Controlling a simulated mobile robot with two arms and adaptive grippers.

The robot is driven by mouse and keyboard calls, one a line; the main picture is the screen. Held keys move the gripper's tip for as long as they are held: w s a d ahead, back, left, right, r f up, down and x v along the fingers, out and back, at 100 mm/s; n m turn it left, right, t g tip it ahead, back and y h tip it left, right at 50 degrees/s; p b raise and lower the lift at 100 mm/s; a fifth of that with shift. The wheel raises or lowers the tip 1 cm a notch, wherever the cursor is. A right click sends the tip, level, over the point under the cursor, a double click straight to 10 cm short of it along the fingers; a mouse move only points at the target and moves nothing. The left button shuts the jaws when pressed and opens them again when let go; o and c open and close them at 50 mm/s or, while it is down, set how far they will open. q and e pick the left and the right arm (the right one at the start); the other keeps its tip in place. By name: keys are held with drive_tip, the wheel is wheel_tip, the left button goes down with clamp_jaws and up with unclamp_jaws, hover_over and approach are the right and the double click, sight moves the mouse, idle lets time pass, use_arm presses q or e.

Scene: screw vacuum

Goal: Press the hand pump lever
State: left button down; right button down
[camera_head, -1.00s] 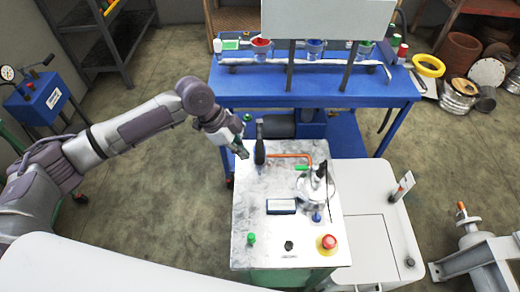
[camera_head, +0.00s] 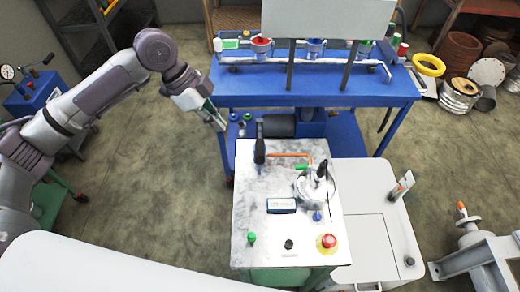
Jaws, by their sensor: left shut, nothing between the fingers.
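A black upright lever-like handle (camera_head: 260,143) stands at the back left of the marbled-top cabinet (camera_head: 255,215), beside an orange pipe. I cannot tell for sure whether it is the hand pump lever. A blue unit (camera_head: 35,103) with a round gauge and black handle is at the left edge, partly hidden by my left arm. My left gripper (camera_head: 219,124) is shut and empty. In the picture it is left of and above the black handle, clear of it, over the gap by the blue bench. My right gripper is not in view.
The blue bench (camera_head: 345,99) with cups and a metal rail stands behind the cabinet. On the cabinet top are a glass-and-metal vessel (camera_head: 313,188), a small display box (camera_head: 281,205) and a red stop button (camera_head: 328,241). Open floor (camera_head: 170,190) lies left of the cabinet.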

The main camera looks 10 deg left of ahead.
use_arm(q)
drive_tip(key=w+n+h+b, duration=0.1)
drive_tip(key=h+b, duration=0.1)
drive_tip(key=w+a+r+n+h+b, duration=0.1)
drive_tip(key=h+b, duration=0.1)
drive_tip(key=w+a+n+g+h+b, duration=0.1)
drive_tip(key=w+h+b, duration=0.1)
drive_tip(key=shift+r+n+h, duration=0.35)
drive_tip(key=shift+n+h, duration=0.05)
drive_tip(key=p, duration=0.4)
hover_over(260, 151)
drive_tip(key=w+a, duration=0.4)
wheel_tip(260, 151, down, 5)
drive_tip(key=shift+s+d+f+p, duration=0.2)
drive_tip(key=shift+s+f, duration=0.05)
drive_tip(key=shift+f, duration=0.4)
drive_tip(key=shift+s+d+f+p, duration=0.15)
drive_tip(key=shift+s+d+f, duration=0.15)
drive_tip(key=shift+f, duration=0.35)
drive_tip(key=shift+s+d+f+p, duration=0.15)
drive_tip(key=shift+s+f+p, duration=0.1)
drive_tip(key=shift+f, duration=0.4)
